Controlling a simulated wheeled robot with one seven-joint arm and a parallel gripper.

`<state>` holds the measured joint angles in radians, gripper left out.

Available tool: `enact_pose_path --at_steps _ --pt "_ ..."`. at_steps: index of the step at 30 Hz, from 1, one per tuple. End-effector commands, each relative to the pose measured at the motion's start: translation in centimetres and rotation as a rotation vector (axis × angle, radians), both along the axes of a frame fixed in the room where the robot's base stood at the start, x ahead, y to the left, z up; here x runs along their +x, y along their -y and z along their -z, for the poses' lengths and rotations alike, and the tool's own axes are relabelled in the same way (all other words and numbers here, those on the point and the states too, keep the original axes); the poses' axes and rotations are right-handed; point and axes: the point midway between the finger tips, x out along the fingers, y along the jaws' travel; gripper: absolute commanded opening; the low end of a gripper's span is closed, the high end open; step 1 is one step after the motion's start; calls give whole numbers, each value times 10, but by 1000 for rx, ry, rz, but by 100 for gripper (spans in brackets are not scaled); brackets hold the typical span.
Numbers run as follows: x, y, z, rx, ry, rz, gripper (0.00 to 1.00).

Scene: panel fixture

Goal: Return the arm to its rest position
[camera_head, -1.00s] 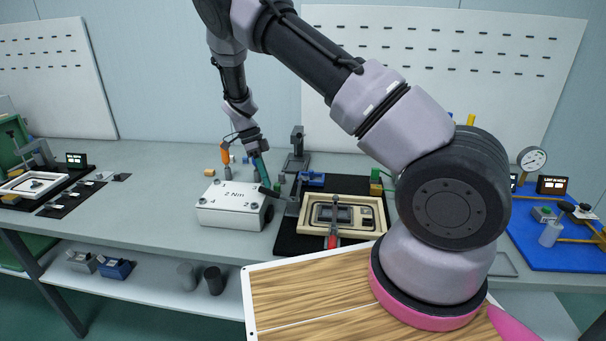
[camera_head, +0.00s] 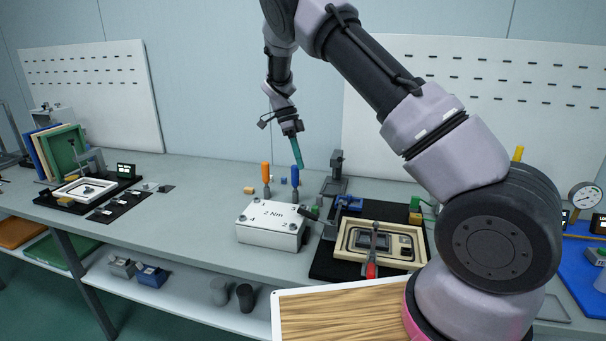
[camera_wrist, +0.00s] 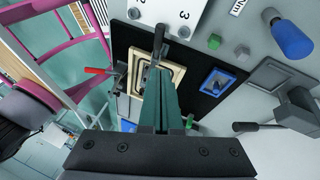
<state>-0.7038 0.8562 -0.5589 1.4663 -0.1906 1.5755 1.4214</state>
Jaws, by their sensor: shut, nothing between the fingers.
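My gripper (camera_head: 299,165) hangs from my raised arm, above the back of the bench. Its two teal fingers are shut together and appear empty; they also show in the wrist view (camera_wrist: 161,100), pointing away from the camera. In the head view the fingertips appear just above a blue-handled tool (camera_head: 295,176); the depth gap between them is hard to judge. My arm is bent and reaches up from the right side of the head view.
A white block marked 2 Nm (camera_head: 270,235) stands on the bench below my gripper. An orange-handled tool (camera_head: 266,172) stands behind it. A beige-framed panel fixture (camera_head: 345,243) with a red-handled clamp (camera_head: 372,268) lies to the right. A grey post stand (camera_head: 336,172) rises behind the fixture.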

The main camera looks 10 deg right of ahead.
Motion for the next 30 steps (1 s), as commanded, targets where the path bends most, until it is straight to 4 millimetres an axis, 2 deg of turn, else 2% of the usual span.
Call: enact_pose_path --at_steps 5,8,14,21,27,30 --pt "0 8 -26 61 11 -29 0" --pt "-7 23 -56 153 35 -88 0" --pt "-37 59 -128 357 134 -279 0" --pt "-93 95 -202 505 311 -560 0" --pt "-150 117 -247 524 479 -822 0" --pt "-181 126 -263 494 557 -957 0"
